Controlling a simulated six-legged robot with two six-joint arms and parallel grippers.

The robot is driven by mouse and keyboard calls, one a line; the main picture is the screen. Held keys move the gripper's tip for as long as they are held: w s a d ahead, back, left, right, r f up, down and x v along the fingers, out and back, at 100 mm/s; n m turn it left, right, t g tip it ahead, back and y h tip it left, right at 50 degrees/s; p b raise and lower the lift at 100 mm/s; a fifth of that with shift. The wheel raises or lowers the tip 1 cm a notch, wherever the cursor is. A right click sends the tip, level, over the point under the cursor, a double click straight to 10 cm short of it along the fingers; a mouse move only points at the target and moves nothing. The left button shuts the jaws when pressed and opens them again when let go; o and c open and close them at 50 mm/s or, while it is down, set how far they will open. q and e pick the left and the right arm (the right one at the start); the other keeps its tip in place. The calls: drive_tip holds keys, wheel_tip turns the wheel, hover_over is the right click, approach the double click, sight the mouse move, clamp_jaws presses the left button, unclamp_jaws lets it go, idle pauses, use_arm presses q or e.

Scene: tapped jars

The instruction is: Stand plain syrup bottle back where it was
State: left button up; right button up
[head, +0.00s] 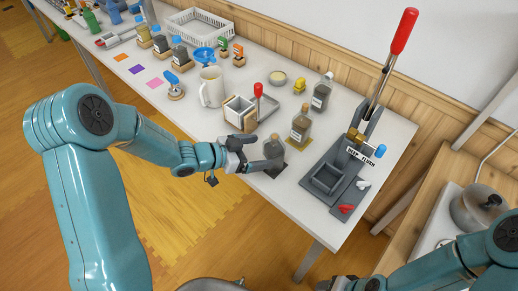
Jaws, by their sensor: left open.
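A dark grey bottle (274,148) stands upright on a dark square mat (275,169) near the table's front edge. I take it for the plain syrup bottle, but I cannot read a label on it. My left gripper (254,156) is open beside it on the left, its fingers pointing at the bottle. I cannot tell whether a finger touches it. My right gripper (337,284) shows only in part at the bottom edge, and its jaws are not clear.
A brownish bottle (300,127) on a yellow mat and a labelled bottle (321,94) stand behind. A grey lever press (336,178) with a red handle is to the right. A wooden box (240,113) and a white mug (212,88) stand to the left.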

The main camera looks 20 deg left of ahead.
use_arm(q)
drive_tip(key=shift+p+v, duration=0.4)
drive_tip(key=shift+v, duration=0.5)
drive_tip(key=v, duration=1.6)
drive_tip(key=shift+r+p, duration=0.2)
drive_tip(key=shift+p, duration=0.1)
drive_tip(key=w+d+f+n+g+y, duration=0.1)
drive_tip(key=w+d+f+n+y, duration=0.1)
drive_tip(key=d+f+n, duration=0.4)
drive_tip(key=w+d+f+n+g+y, duration=0.1)
drive_tip(key=w+d+f, duration=0.2)
drive_tip(key=f, duration=0.5)
drive_tip(key=s+d+f+n+g+y, duration=0.1)
drive_tip(key=s+d+f+g, duration=0.3)
drive_tip(key=s, duration=0.4)
drive_tip(key=s+d+f+n+g+y, duration=0.1)
drive_tip(key=s+d+f+n+g, duration=0.1)
drive_tip(key=s+d+f, duration=0.4)
drive_tip(key=shift+s+f+n+g, duration=0.3)
drive_tip(key=shift+s+f+g, duration=0.55)
drive_tip(key=shift+s+g, duration=0.1)
